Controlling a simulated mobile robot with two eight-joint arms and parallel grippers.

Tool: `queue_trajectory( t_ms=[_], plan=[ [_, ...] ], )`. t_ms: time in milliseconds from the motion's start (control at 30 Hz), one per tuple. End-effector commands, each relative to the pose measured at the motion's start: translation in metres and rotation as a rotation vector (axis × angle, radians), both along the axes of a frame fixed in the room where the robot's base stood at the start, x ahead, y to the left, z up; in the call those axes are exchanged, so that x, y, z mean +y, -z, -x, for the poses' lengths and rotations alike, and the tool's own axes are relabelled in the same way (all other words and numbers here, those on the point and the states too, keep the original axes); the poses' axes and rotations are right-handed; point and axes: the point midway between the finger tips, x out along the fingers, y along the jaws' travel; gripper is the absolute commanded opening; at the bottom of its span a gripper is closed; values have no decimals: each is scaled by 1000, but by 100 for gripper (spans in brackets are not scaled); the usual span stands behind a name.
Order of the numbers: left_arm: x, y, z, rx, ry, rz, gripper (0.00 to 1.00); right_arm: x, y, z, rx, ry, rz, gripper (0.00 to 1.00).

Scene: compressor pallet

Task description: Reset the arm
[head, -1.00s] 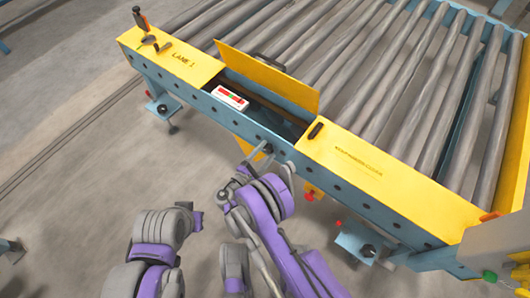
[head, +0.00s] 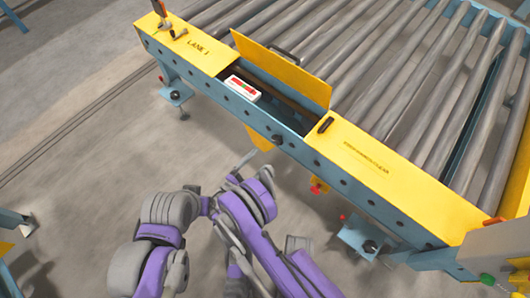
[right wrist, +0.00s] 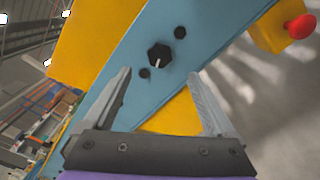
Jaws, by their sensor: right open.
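My right gripper (head: 242,166) is in front of the blue side beam (head: 345,185) of the roller conveyor, apart from it. In the right wrist view my right gripper (right wrist: 160,75) has its two fingers spread with nothing between them. Past them a dark hexagonal knob (right wrist: 160,55) with a pale mark sits on the blue beam, with a smaller dark bolt on either side. In the head view the knob (head: 278,139) shows small on the beam's face.
A yellow lid (head: 280,70) stands raised over an open bay holding a white box with a red and green face (head: 243,88). A yellow "LANE 1" cover (head: 190,45) and rollers (head: 400,80) adjoin it. A red button (head: 316,189) hangs below the beam. Bare floor is in front.

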Motion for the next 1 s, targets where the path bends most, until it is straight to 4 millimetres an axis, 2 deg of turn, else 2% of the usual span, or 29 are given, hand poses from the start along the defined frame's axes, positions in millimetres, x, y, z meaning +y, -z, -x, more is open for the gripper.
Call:
queue_trajectory(
  t_ms=[200, 767, 867, 1000],
  plan=[
    [0, -2, 0, 0, 0, 0, 0, 5, 0, 8, 1, 1, 1, 90],
    [0, -1, 0, 0, 0, 0, 0, 3, -2, 5, 5, 4, -6, 90],
    [0, -1, 0, 0, 0, 0, 0, -7, -11, -6, 30, 22, -43, 90],
    [0, -1, 0, 0, 0, 0, 0, -39, -34, -32, 102, 75, -159, 90]
  ],
)
